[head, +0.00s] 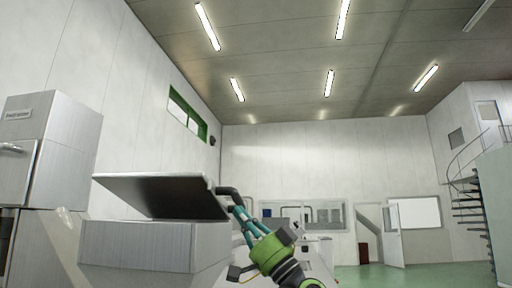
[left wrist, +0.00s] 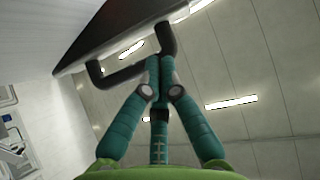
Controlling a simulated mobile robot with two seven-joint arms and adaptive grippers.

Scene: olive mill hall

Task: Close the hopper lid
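The hopper lid (head: 160,192) is a flat metal plate, raised and tilted above the grey hopper (head: 155,245), with a dark gap below it. In the left wrist view the lid (left wrist: 120,25) fills the top left. A dark bent bar handle (head: 228,192) sticks out from its right edge; the handle also shows in the left wrist view (left wrist: 122,75). My left gripper (head: 238,209), green with teal fingers, is at this handle. In the left wrist view its fingertips (left wrist: 160,62) close together around the bar. My right gripper is not in view.
A tall grey cabinet (head: 50,150) stands left of the hopper. Behind are windows, a white door (head: 394,248) and a spiral stair (head: 468,215) at the right. Green floor (head: 375,278) lies open at the right.

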